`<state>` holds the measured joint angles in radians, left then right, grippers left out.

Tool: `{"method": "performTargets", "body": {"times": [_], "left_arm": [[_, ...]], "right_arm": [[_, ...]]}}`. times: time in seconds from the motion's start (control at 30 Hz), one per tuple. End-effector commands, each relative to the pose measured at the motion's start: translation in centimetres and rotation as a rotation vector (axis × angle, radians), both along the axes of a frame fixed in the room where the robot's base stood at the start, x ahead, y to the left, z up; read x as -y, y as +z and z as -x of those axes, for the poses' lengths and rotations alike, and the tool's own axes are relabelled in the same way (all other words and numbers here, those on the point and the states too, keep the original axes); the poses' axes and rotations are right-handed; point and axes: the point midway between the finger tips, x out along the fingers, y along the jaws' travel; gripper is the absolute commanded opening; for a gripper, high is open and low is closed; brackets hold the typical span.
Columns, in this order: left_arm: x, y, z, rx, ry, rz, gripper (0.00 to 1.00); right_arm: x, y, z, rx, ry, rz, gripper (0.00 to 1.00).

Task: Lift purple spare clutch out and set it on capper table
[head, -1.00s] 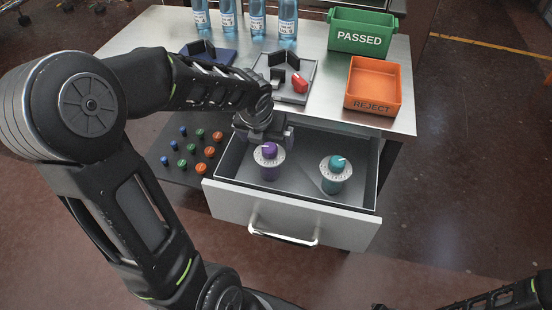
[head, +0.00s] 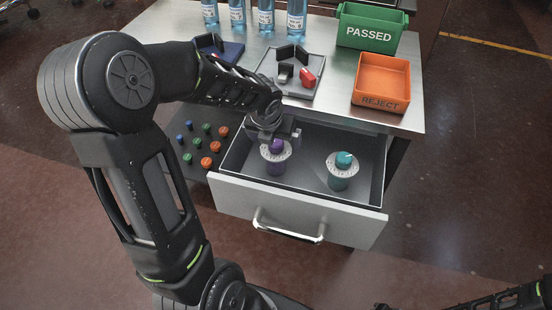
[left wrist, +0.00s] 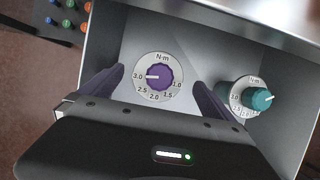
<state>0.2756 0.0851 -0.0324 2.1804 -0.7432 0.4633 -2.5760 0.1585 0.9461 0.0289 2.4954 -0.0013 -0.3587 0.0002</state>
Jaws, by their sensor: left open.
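The purple spare clutch (head: 276,166) stands upright in the open drawer, on its left side. It has a purple knob and a white dial ring marked N·m, seen from above in the left wrist view (left wrist: 159,78). My left gripper (head: 277,140) is open just above and behind the clutch. In the left wrist view its two purple-tinted fingers (left wrist: 155,95) are spread on either side of the dial, and neither visibly touches it. The capper table (head: 335,100) is the steel top above the drawer. My right gripper is not clearly visible; part of my right arm shows at the lower right.
A teal clutch (head: 343,172) stands in the drawer (head: 310,204) to the right. The table holds a green PASSED bin (head: 368,28), an orange REJECT bin (head: 381,84), bottles (head: 265,17), and a grey fixture tray with a red part (head: 307,79). Coloured caps lie left of the drawer.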

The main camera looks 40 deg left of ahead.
Motion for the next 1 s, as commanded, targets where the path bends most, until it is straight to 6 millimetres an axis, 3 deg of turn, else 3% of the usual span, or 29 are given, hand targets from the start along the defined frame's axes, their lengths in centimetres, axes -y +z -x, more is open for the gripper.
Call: {"method": "performTargets", "body": {"times": [0.1,0.2,0.83,1.0], "left_arm": [[-0.3,-2.1,-0.6,-0.003,0.0,0.001,1.0],[-0.4,-2.8,-1.0,-0.002,0.0,0.0,1.0],[-0.5,-2.9,-1.1,0.0,0.001,-0.001,1.0],[-0.5,-2.9,-1.1,0.0,0.001,-0.001,0.87]], "right_arm": [[0.0,-0.7,0.0,0.0,0.0,0.0,0.36],[0.0,-0.8,0.0,0.0,0.0,0.0,0.36],[0.0,-0.8,0.0,0.0,0.0,0.0,0.36],[0.0,-0.8,0.0,0.0,0.0,0.0,0.36]]}}
